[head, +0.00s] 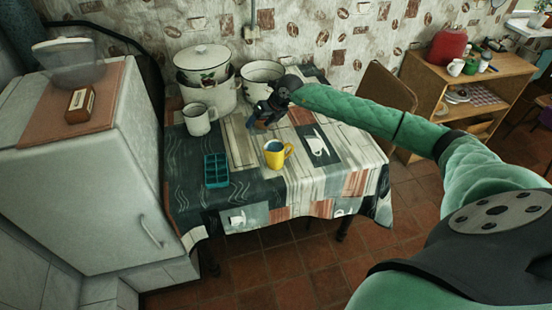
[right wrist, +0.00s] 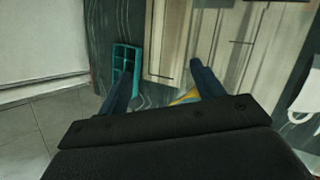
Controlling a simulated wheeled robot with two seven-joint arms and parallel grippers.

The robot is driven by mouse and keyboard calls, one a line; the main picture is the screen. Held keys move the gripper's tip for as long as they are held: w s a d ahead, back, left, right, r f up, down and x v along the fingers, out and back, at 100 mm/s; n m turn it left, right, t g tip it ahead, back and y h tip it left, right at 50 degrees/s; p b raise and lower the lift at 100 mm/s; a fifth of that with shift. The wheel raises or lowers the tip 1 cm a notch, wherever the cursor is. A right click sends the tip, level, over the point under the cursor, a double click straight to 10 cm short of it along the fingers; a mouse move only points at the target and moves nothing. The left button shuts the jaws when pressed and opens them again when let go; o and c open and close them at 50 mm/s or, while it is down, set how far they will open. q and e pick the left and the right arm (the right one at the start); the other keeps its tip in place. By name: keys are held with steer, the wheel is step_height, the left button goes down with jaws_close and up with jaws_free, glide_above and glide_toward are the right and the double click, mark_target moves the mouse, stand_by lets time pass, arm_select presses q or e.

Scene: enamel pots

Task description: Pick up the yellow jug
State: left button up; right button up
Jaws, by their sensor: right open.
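My right gripper (head: 259,123) is behind and slightly left of the jug in the head view, above the table and apart from the jug. In the right wrist view its two fingers (right wrist: 164,82) are spread, with nothing held between them. A bit of the yellow jug (right wrist: 186,98) shows there beside the right-hand finger; the rest is hidden by the finger and gripper body. My left gripper is in neither view.
A white mug (head: 197,124), a lidded pot (head: 202,66) above a larger pot, and a white pot (head: 256,73) stand at the back. A teal tray (head: 215,170) lies left of the jug. A fridge (head: 85,170) borders the table's left. The front cloth is clear.

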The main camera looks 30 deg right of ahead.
mark_target(280, 154)
steer(key=s+d+f+m+g+h, duration=0.2)
steer(key=s+d+f+g+h, duration=0.15)
steer(key=s+d, duration=0.35)
steer(key=shift+g+h, duration=0.55)
steer(key=shift+g, duration=0.1)
steer(key=f+p, duration=0.1)
steer(key=f, duration=0.1)
steer(key=f+p, duration=0.1)
steer(key=f, duration=0.1)
steer(key=s+f+p, duration=0.1)
steer(key=f+p, duration=0.1)
steer(key=shift+d, duration=0.15)
steer(key=shift+f, duration=0.8)
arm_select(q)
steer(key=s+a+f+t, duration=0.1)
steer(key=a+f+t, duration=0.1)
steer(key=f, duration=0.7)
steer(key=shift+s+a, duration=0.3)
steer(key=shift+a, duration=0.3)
arm_select(e)
steer(key=shift+c, duration=0.5)
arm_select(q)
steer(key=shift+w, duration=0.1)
arm_select(e)
jaws_close()
